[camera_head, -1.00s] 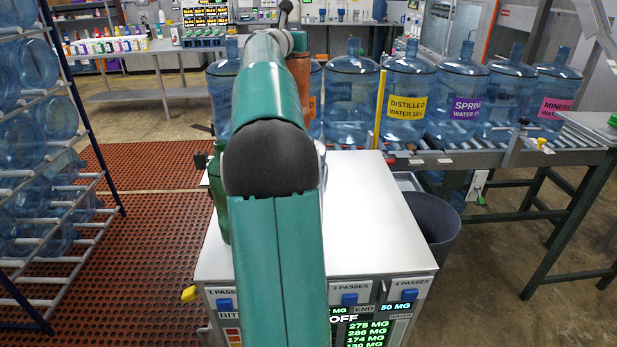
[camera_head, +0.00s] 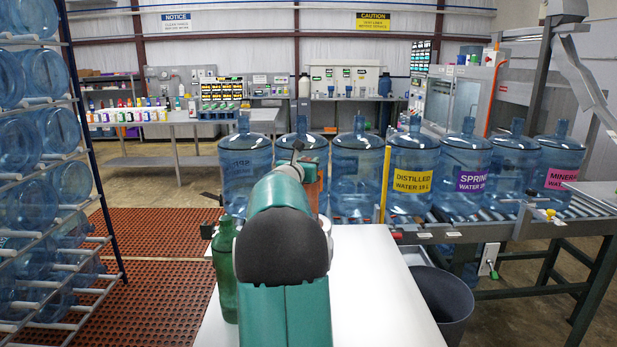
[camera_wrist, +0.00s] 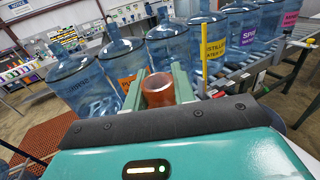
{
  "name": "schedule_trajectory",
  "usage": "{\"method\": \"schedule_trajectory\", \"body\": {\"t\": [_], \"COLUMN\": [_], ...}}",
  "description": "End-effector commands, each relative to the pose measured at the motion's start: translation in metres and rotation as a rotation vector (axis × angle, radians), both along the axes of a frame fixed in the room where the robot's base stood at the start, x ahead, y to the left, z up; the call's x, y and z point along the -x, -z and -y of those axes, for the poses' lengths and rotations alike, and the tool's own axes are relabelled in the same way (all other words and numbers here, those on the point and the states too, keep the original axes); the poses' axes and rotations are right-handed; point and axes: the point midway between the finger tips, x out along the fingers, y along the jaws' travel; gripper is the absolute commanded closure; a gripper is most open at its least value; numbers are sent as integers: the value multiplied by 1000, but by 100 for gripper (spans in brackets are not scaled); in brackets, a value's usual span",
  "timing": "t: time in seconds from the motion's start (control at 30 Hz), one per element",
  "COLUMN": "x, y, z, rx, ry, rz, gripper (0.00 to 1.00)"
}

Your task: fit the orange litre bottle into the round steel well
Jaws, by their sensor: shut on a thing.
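The orange bottle (camera_wrist: 158,90) is between the two green fingers of my gripper (camera_wrist: 158,82) in the wrist view, and the gripper is shut on it. In the head view part of the orange bottle (camera_head: 313,187) shows just right of my arm's end, in front of the blue jugs. My arm hides much of it and the gripper. I cannot make out the round steel well in either view; my arm covers the middle of the white table top.
A green bottle (camera_head: 224,270) stands at the left edge of the white table (camera_head: 380,285). Several large blue jugs (camera_head: 411,168) line the conveyor (camera_head: 470,228) behind it. A yellow post (camera_head: 385,185) rises beside the jugs. A rack of jugs (camera_head: 85,185) is at left, a dark bin (camera_head: 442,300) at right.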

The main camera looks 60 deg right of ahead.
Motion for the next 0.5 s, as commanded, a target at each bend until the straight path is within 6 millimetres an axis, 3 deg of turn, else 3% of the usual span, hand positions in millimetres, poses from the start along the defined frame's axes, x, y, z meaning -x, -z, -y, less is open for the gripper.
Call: {"method": "schedule_trajectory", "body": {"t": [0.23,0.5], "x": [3,2], "y": [36,41], "z": [1,1], "rx": [-1,2], "ry": [1,0], "rz": [-2,1], "gripper": [100,100]}}
